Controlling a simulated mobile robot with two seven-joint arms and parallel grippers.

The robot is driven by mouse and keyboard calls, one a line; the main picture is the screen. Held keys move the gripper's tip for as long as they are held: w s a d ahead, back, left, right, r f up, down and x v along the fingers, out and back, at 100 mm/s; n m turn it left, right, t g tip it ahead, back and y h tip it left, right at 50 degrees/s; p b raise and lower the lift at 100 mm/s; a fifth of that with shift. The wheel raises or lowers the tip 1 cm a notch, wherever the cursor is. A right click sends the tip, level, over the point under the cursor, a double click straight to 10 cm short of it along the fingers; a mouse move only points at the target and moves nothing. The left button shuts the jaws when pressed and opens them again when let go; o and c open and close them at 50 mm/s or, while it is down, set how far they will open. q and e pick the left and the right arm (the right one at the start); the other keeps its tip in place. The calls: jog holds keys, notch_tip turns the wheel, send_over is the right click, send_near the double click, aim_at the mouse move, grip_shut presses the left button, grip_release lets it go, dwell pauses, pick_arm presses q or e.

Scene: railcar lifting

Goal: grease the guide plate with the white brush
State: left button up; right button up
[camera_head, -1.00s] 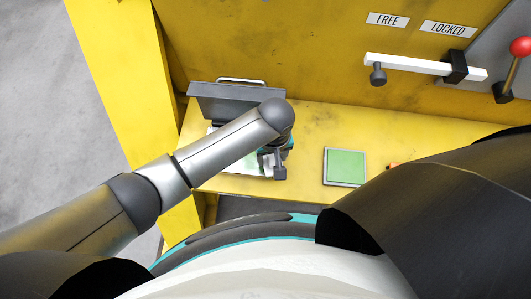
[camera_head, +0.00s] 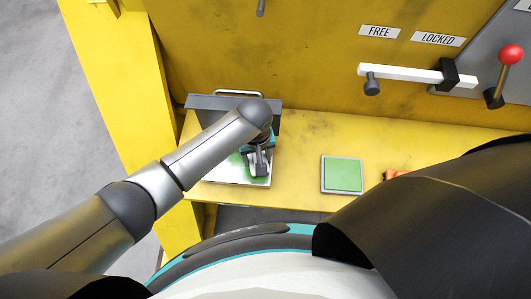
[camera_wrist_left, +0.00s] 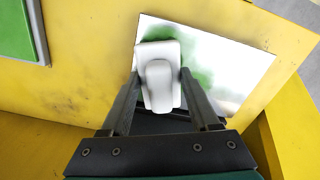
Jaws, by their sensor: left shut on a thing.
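The guide plate (camera_head: 215,172) is a pale plate on the left part of the yellow shelf, partly hidden by my left arm. Green grease is smeared on it in patches, also seen on the plate in the left wrist view (camera_wrist_left: 238,62). My left gripper (camera_head: 259,166) is over the plate, shut on the white brush (camera_wrist_left: 158,82). The brush is between the two dark fingers, in front of the plate, with green on both sides of its head. Whether its bristles touch the plate is hidden. My right gripper is not in view.
A green pad in a grey tray (camera_head: 342,174) lies right of the plate. A dark panel with a handle (camera_head: 238,93) stands behind the plate. An orange object (camera_head: 394,174) is partly hidden at right. A white lever (camera_head: 412,73) sits on the wall. Shelf between plate and tray is clear.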

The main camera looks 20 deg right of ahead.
pick_arm(q)
jog(key=shift+w+a+p, duration=0.25)
jog(key=shift+a+p, duration=0.2)
jog(key=shift+a, duration=0.4)
jog(key=shift+w+a+p, duration=0.25)
jog(key=shift+a+p, duration=0.15)
jog(key=shift+a, duration=0.4)
jog(key=shift+w+a+r+p, duration=0.1)
jog(key=shift+w+a+p, duration=0.2)
jog(key=shift+a, duration=0.35)
jog(key=shift+w+a+f+p, duration=0.15)
jog(key=shift+a+p, duration=0.15)
jog(key=shift+a, duration=0.3)
jog(key=shift+w+a+r+p, duration=0.15)
jog(key=shift+w+a+p, duration=0.15)
jog(key=shift+a, duration=0.35)
jog(key=shift+w+a+p, duration=0.2)
jog(key=shift+w+a, duration=0.15)
jog(key=shift+a, duration=0.65)
jog(key=shift+w+a+p, duration=0.25)
jog(key=shift+w+a, duration=0.1)
jog(key=shift+a, duration=0.65)
jog(key=shift+w+a+p, duration=0.2)
jog(key=shift+w+a, duration=0.15)
jog(key=shift+a, duration=0.65)
jog(key=shift+w+a, duration=0.3)
jog(key=shift+a, duration=0.4)
